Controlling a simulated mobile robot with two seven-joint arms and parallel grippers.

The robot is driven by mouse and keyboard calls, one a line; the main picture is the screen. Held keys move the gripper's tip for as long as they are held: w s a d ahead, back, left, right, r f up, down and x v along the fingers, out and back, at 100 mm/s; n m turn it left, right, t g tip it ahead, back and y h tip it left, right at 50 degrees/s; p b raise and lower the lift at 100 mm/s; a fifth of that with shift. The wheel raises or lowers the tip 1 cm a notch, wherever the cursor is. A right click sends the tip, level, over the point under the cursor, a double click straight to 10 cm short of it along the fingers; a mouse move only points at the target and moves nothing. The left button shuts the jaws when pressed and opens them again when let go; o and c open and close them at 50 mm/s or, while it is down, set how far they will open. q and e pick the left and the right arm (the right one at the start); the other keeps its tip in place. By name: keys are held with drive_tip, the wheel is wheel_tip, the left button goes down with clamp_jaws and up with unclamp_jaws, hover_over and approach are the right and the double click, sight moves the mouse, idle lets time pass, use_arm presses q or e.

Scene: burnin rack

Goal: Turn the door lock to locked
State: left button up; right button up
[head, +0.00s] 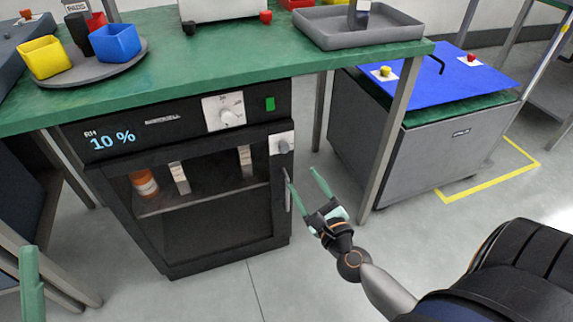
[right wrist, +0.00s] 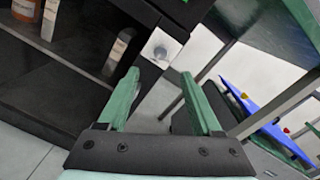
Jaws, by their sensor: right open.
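The door lock is a grey knob on a white plate (head: 283,145) at the upper right corner of the dark cabinet's glass door (head: 205,225). The door looks shut. The lock also shows in the right wrist view (right wrist: 161,48), ahead of and between the fingertips. My right gripper (head: 300,171) is open and empty, just below and right of the lock, apart from it. Its green fingers (right wrist: 160,74) spread wide in the wrist view. One green finger of my left gripper (head: 31,285) shows at the lower left edge; the rest is out of view.
A vertical door handle (head: 288,192) is close to my right gripper's left finger. A dial (head: 228,113) and a display reading 10 % are above the door. The green bench top (head: 180,60) overhangs the cabinet. A bench leg (head: 388,145) and a blue-lidded grey box (head: 440,155) are to the right.

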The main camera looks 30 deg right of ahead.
sight(285, 149)
drive_tip(key=w+d, duration=0.1)
drive_tip(key=w, duration=0.7)
drive_tip(key=w+d, duration=0.1)
drive_tip(key=w, duration=0.3)
drive_tip(key=shift+w+d+f, duration=0.1)
drive_tip(key=shift+w+d, duration=0.1)
drive_tip(key=shift+d, duration=0.15)
drive_tip(key=shift+c, duration=0.2)
clamp_jaws()
